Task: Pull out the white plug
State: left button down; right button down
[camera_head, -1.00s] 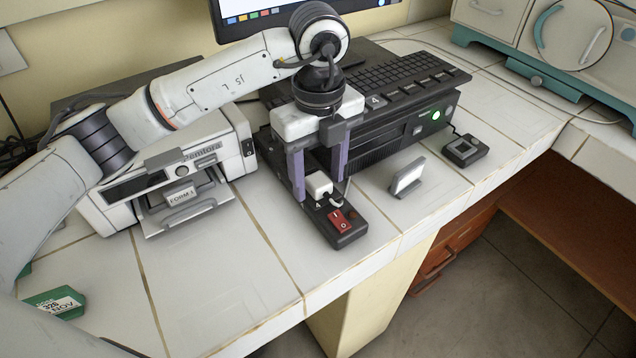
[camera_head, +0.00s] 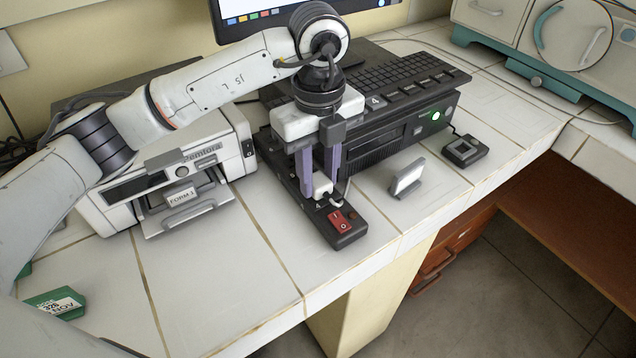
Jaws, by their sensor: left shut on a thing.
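The white plug (camera_head: 323,184) sits at the black power strip (camera_head: 346,236), behind its red switch (camera_head: 340,220). My left gripper (camera_head: 320,188) points down over the strip with its two purple-lined fingers closed on the white plug, one on each side. The fingers hide part of the plug, and I cannot tell whether it is still seated in its socket. A pale cord shows just right of the plug. My right gripper is not in view.
A white printer (camera_head: 165,190) stands left of the strip. A black computer case (camera_head: 400,135) with a keyboard on top is behind. A small card stand (camera_head: 407,180) and a small dark device (camera_head: 464,150) lie to the right. The front tiles are clear.

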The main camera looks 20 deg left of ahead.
aim_at(318, 180)
pick_arm(q)
jog(key=shift+r+p, duration=0.7)
jog(key=shift+r, duration=0.45)
jog(key=shift+r+p, duration=1.2)
jog(key=shift+r, duration=0.6)
